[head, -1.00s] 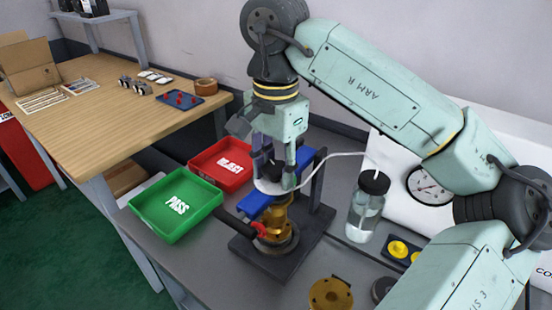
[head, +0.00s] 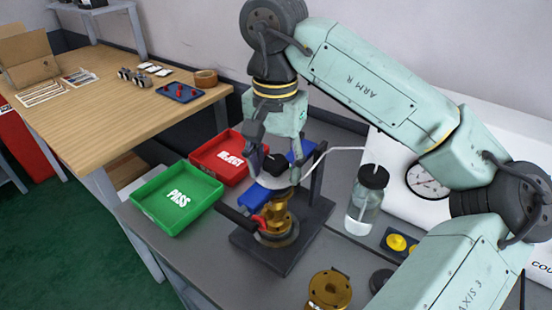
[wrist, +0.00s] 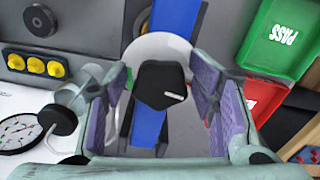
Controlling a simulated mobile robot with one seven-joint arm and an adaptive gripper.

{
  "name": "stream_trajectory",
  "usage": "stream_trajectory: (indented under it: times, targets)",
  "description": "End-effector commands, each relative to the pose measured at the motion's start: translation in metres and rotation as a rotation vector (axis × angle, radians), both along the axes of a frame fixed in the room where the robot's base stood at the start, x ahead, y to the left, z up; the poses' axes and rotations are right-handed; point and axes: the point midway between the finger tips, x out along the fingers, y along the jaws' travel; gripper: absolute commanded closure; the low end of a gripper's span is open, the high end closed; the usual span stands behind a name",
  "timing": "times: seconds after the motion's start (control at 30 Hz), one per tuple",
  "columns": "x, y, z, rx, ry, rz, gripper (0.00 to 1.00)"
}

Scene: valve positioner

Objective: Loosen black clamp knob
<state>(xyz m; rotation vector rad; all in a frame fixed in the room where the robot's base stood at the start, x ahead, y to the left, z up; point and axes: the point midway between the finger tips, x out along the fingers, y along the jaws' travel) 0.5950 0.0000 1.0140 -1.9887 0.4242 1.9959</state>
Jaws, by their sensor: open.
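The black clamp knob (wrist: 162,86) sits between the open fingers of my gripper (wrist: 160,95) in the wrist view, with a gap to each finger pad. It has a small white mark on one edge. In the head view the knob (head: 275,163) shows between the fingertips of my gripper (head: 276,160). Below the knob lie a round white disc (wrist: 160,45) and a blue bar (wrist: 150,124). They top a brass valve body (head: 279,215) with a red-and-black lever (head: 238,218), on a dark stand.
A green PASS tray (head: 150,200) and a red REJECT tray (head: 205,150) stand left of the stand. A bottle with a white tube (head: 365,205), yellow buttons (head: 398,243), a dial gauge (head: 428,180) and a brass part (head: 329,290) are to the right.

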Motion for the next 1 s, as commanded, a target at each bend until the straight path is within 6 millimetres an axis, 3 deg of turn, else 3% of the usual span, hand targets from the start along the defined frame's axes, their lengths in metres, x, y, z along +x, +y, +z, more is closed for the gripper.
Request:
stream_trajectory:
  times: [0.17,0.7,0.83,1.0]
  targets:
    - [0.0005,-0.0006,-0.0007,-0.001,-0.003,-0.112,0.48]
    - [0.0008,-0.0011,-0.0005,-0.005,-0.006,-1.058,0.48]
    - [0.001,-0.0007,0.0002,-0.003,-0.005,-1.185,0.48]
    - [0.0009,-0.0003,0.0007,-0.002,-0.003,-1.209,0.48]
